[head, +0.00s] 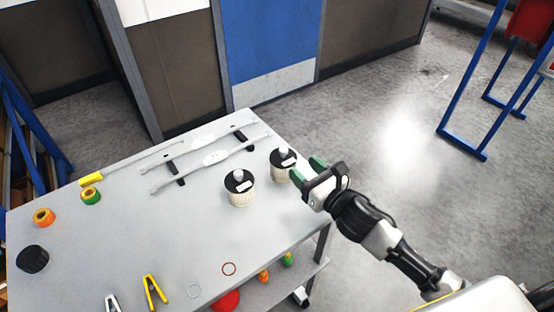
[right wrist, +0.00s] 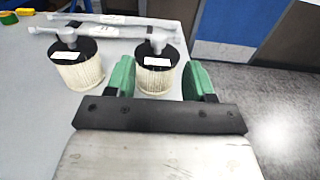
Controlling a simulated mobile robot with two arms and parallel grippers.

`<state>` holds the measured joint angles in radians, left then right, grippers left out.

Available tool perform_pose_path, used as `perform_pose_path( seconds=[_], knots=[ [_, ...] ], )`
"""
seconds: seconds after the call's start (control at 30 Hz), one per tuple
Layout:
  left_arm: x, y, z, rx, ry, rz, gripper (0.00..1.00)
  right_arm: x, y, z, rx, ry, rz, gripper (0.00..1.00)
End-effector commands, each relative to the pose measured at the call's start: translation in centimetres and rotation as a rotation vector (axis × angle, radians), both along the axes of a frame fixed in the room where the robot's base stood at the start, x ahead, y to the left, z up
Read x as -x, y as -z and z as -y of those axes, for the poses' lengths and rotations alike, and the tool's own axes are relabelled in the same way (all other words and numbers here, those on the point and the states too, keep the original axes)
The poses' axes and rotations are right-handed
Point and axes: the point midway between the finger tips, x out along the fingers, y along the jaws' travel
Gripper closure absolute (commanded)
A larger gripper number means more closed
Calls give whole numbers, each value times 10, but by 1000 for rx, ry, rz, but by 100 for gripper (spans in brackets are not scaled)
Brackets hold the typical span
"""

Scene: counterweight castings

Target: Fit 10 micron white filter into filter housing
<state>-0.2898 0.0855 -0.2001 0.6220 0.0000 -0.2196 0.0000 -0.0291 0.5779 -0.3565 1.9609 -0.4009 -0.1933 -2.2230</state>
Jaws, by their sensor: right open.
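Two cream-white pleated filters with black tops, grey knobs and white labels stand upright on the table. The left filter (head: 241,198) also shows in the right wrist view (right wrist: 80,75). The right filter (head: 279,174) stands near the table's right edge and also shows in the right wrist view (right wrist: 157,82). The micron labels are too small to read. My right gripper (head: 306,170) is open, its green fingers just to the right of the right filter; in the right wrist view that filter appears between the fingers. I cannot make out a filter housing for sure. My left gripper is not in view.
Long grey wrench-like tools (head: 211,160) lie behind the filters on the grey table (head: 150,230). The middle is clear.

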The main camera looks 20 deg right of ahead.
Motion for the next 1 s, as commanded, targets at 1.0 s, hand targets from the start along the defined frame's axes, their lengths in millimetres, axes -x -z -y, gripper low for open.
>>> perform_pose_path(
  seconds=[1.0],
  knots=[
    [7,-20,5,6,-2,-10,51,-87,6,-34,-2,-1,-2,47]
  ],
)
